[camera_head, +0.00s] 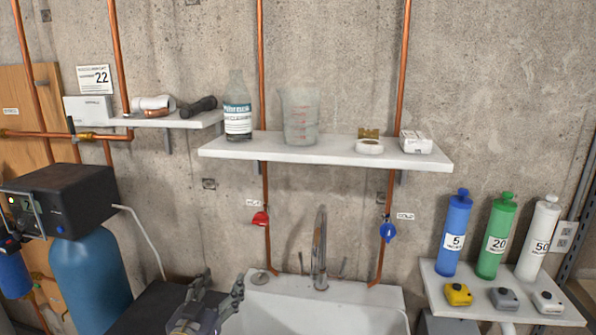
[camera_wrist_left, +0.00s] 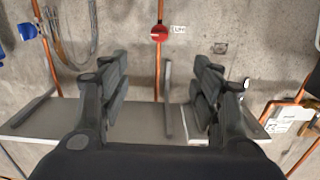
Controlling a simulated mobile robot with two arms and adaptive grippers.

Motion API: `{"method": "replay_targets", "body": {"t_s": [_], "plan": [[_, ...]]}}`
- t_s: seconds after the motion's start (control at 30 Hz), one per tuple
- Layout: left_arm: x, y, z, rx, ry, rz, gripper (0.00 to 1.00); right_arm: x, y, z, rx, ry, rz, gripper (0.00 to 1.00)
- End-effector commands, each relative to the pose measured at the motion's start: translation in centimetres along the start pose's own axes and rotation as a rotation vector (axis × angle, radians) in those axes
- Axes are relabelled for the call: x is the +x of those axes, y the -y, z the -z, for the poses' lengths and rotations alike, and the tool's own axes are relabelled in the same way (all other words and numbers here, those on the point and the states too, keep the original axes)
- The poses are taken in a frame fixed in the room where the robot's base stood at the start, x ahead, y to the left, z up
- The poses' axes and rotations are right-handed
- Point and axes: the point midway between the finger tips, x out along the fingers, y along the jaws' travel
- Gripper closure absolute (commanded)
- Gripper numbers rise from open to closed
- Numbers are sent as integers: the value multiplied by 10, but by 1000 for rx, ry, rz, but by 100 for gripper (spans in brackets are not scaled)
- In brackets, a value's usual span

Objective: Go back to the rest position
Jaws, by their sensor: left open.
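My left gripper (camera_head: 220,286) shows at the bottom of the head view, in front of the left edge of the white sink (camera_head: 330,294). In the left wrist view, my left gripper (camera_wrist_left: 163,78) has its two dark fingers spread wide apart, with nothing between them. Behind the fingers the wrist view shows the concrete wall and a grey shelf-like surface. My right gripper is in neither view.
A wall shelf (camera_head: 330,153) holds a bottle (camera_head: 237,105), a beaker (camera_head: 300,117) and small items. The faucet (camera_head: 319,250) rises behind the sink. A blue tank (camera_head: 90,282) stands left. At right, a low shelf (camera_head: 437,280) carries blue, green and white cartridges.

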Motion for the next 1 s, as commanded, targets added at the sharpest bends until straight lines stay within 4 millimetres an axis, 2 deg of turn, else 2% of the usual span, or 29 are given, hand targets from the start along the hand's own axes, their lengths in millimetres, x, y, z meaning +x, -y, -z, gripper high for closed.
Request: {"method": "replay_targets", "body": {"t_s": [0.03, 0.27, 0.47, 0.57, 0.73, 0.83, 1.0], "plan": [[-6, -2, -12, -3, 33, 3, 42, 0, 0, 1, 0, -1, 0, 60], [-36, -6, -54, -4, 182, 20, 42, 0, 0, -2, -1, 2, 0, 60], [-80, -11, -102, -3, 364, 35, 42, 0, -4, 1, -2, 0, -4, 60], [-113, -15, -131, -3, 487, 42, 42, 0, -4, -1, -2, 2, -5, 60], [-194, -23, -181, -1, 750, 50, 42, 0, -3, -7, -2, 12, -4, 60], [-240, -27, -200, 0, 886, 48, 42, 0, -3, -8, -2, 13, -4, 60], [-305, -33, -216, 1, 1070, 43, 42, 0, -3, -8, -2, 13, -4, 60]]}}
